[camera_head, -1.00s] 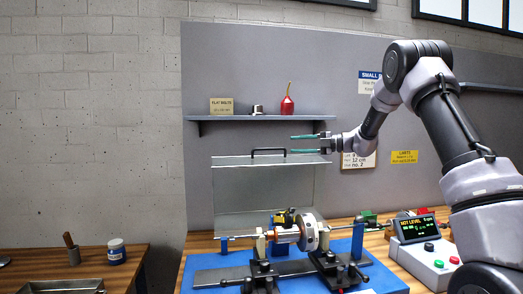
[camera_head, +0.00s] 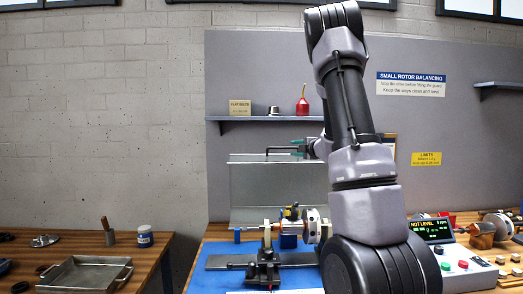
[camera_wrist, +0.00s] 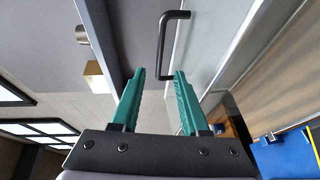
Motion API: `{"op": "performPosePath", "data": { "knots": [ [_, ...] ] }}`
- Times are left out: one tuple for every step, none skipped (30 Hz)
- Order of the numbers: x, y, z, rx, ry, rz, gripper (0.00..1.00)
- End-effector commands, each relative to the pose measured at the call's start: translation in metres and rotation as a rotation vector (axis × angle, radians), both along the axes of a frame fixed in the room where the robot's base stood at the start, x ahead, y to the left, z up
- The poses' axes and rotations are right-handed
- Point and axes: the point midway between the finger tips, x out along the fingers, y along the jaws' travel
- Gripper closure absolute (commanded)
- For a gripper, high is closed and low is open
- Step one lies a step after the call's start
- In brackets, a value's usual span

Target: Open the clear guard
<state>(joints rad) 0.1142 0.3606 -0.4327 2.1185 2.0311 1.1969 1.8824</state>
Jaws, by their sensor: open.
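The clear guard (camera_head: 262,190) is a see-through panel standing upright behind the rotor (camera_head: 311,225). A black handle (camera_head: 278,150) runs along its top edge. It also shows as a dark U-shaped bar in the wrist view (camera_wrist: 163,45), with the pale panel (camera_wrist: 205,45) beside it. My gripper (camera_head: 298,147) has teal fingers and is at the handle's right end in the head view. In the wrist view my gripper (camera_wrist: 160,73) is open and empty. The handle's near end shows between and just beyond the fingertips; contact cannot be told. My arm hides the guard's right side.
A shelf (camera_head: 245,118) with a red oil can (camera_head: 302,106) and a box (camera_head: 240,107) is on the board behind. A control box (camera_head: 464,262) with a display stands at right. A side table with a metal tray (camera_head: 88,275) is at left.

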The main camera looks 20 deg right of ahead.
Motion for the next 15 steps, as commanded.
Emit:
{"op": "performPosePath", "data": {
  "knots": [
    [0.003,0.0,-0.001,-0.001,0.002,-0.002,0.55],
    [0.006,0.0,-0.002,-0.001,0.002,-0.002,0.55],
    [0.012,0.001,-0.003,-0.001,0.003,-0.001,0.55],
    [0.016,0.002,-0.003,-0.001,0.003,0.0,0.55],
    [0.021,0.003,-0.003,-0.001,0.001,0.0,0.55],
    [0.029,0.004,-0.005,-0.002,0.002,0.001,0.55],
    [0.035,0.005,-0.005,-0.003,0.002,0.002,0.55],
    [0.041,0.006,-0.006,-0.002,0.002,0.003,0.55],
    [0.049,0.007,-0.007,-0.002,0.002,0.002,0.55],
    [0.055,0.007,-0.007,-0.002,0.002,0.002,0.55],
    [0.061,0.008,-0.007,-0.003,0.001,0.003,0.55],
    [0.068,0.009,-0.009,-0.002,0.002,0.003,0.55],
    [0.073,0.01,-0.009,-0.002,0.001,0.003,0.55],
    [0.078,0.01,-0.009,-0.002,0.002,0.003,0.55],
    [0.084,0.011,-0.01,-0.002,0.001,0.003,0.55]
  ]
}}
